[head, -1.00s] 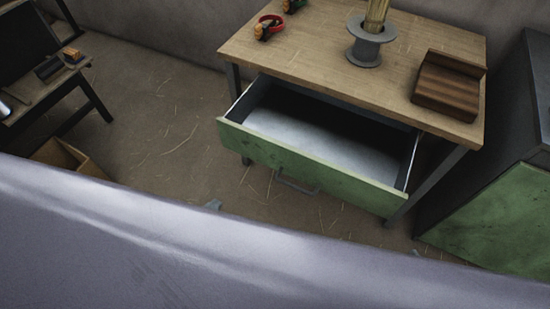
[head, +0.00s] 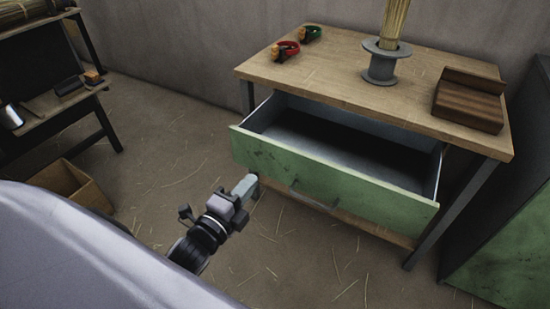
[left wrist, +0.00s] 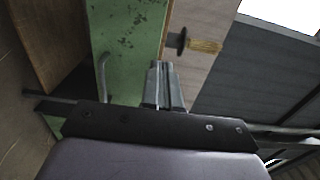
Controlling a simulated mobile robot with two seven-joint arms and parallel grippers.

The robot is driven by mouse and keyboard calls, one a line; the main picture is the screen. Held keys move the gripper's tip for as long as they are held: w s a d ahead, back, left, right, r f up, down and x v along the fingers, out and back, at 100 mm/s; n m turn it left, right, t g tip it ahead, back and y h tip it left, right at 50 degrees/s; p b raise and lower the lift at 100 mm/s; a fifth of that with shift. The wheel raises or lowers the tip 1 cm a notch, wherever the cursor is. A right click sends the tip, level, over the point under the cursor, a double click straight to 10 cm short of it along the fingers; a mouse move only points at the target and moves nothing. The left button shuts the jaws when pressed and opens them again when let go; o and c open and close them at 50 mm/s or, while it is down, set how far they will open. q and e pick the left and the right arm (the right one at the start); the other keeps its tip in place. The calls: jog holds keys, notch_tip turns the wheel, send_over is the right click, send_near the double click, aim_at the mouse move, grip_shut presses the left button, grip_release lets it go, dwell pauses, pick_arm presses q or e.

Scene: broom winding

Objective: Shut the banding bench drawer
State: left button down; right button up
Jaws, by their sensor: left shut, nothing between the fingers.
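The banding bench drawer (head: 335,178) hangs open below the bench top, its green front pulled well out and its inside looking empty. A grey bar handle (head: 313,198) sits low on the front. My left gripper (head: 246,186) is shut and empty, near the lower left part of the drawer front; I cannot tell if it touches. In the left wrist view, the closed fingers (left wrist: 165,85) lie beside the green drawer front (left wrist: 128,35), with the handle (left wrist: 102,78) to their left. My right gripper is in neither view.
The bench top (head: 330,75) carries a spool with straw (head: 383,62), a dark wooden block (head: 468,105), and red (head: 286,50) and green (head: 311,33) banded items. A green-fronted cabinet (head: 510,245) stands right. A cardboard box (head: 72,188) lies left. Straw-strewn floor is open between.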

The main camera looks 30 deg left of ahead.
aim_at(280, 148)
pick_arm(q)
jog(key=w+b, duration=0.1)
jog(key=w, duration=1)
jog(key=shift+w+d, duration=0.15)
jog(key=shift+d, duration=0.05)
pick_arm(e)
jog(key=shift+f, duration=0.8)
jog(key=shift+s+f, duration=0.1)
